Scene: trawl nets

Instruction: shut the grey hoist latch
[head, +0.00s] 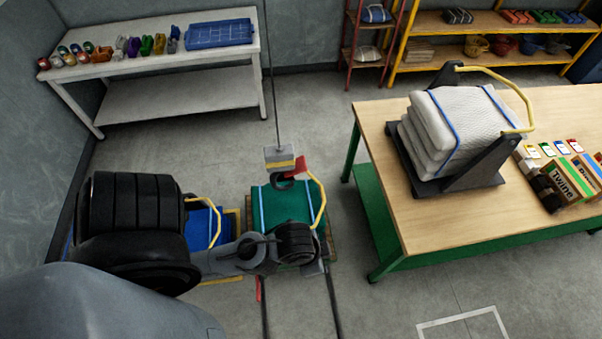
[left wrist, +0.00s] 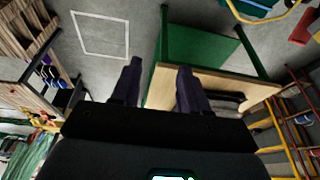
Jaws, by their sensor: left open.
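The hoist (head: 279,158) hangs on a thin cable in the middle of the head view, a grey block with a yellow band. A dark hook (head: 283,182) is below it, and a red part (head: 298,167) sticks out to its right. I cannot make out a separate grey latch. A red piece also shows at the top right of the left wrist view (left wrist: 304,27). My left gripper (left wrist: 158,76) is open with nothing between its fingers. My left arm reaches below the hoist in the head view and hides the gripper's fingertips. My right gripper is not in view.
A green bundle (head: 285,210) with a yellow handle lies under the hoist, beside a blue bundle (head: 203,228). A wooden table (head: 400,215) at the right holds a dark cradle (head: 478,168) of white bundles. A white bench (head: 165,62) stands back left. Floor between is open.

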